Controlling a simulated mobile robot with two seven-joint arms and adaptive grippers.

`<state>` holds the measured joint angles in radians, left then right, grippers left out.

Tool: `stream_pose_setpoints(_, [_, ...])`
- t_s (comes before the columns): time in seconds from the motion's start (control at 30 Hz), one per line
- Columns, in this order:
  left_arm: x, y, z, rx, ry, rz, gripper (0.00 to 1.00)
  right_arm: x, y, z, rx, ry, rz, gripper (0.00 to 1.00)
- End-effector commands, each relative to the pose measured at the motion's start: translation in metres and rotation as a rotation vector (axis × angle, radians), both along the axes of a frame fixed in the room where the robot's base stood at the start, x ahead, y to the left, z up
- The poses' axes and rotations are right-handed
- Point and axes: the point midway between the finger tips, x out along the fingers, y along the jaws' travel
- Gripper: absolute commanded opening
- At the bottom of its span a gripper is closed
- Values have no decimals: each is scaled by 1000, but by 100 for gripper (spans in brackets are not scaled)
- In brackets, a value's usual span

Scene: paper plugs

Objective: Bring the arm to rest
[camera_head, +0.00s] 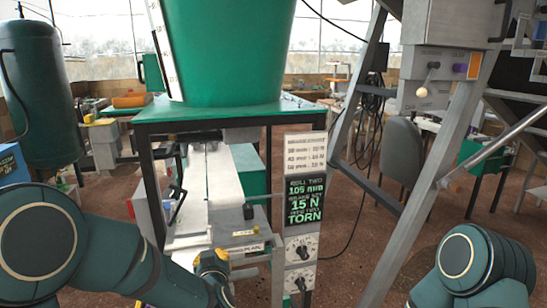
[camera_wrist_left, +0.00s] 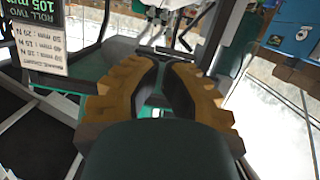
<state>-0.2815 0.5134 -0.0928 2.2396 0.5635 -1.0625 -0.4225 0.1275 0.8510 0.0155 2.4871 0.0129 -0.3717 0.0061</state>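My left arm comes in from the left in the head view, low in front of the machine. Its yellow and dark gripper (camera_head: 217,268) is near the pale chute, left of the control panel (camera_head: 302,215), and its fingertips are hard to make out there. In the left wrist view the two tan fingers with dark pads of the left gripper (camera_wrist_left: 165,58) stand apart with nothing between them. The panel's display (camera_head: 305,200) reads "ROLL TWO 105 mm", "15 N" and "TORN". My right arm shows at the lower right; its gripper is out of view.
A big green tub (camera_head: 228,50) stands on a green-topped frame (camera_head: 225,112). Two dials (camera_head: 301,248) sit low on the panel. A grey slanted beam (camera_head: 430,160) rises between the panel and my right arm. Brown floor (camera_head: 345,235) is open between panel and beam.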

Motion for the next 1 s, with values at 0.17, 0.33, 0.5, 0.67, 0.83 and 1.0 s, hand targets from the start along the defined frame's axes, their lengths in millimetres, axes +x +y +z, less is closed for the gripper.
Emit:
stream_pose_setpoints(0.17, [-28, -10, -94, -84, 240, -119, 0, -1, 0, -2, 0, 2, 1, 47])
stream_pose_setpoints(0.33, [-86, -24, -187, -204, 531, -226, 0, 0, 1, -4, 1, 1, 3, 47])
stream_pose_setpoints(0.5, [-166, -38, -257, -341, 836, -307, 0, -2, 0, -5, 1, 4, 4, 47])
stream_pose_setpoints(0.67, [-224, -47, -287, -432, 1035, -347, 0, -2, 0, -6, 1, 4, 4, 47])
stream_pose_setpoints(0.83, [-249, -51, -295, -467, 1116, -362, 0, -2, 0, -6, 1, 5, 4, 47])
stream_pose_setpoints(1.0, [-250, -52, -295, -468, 1119, -364, 0, -2, 0, -6, 1, 5, 4, 47])
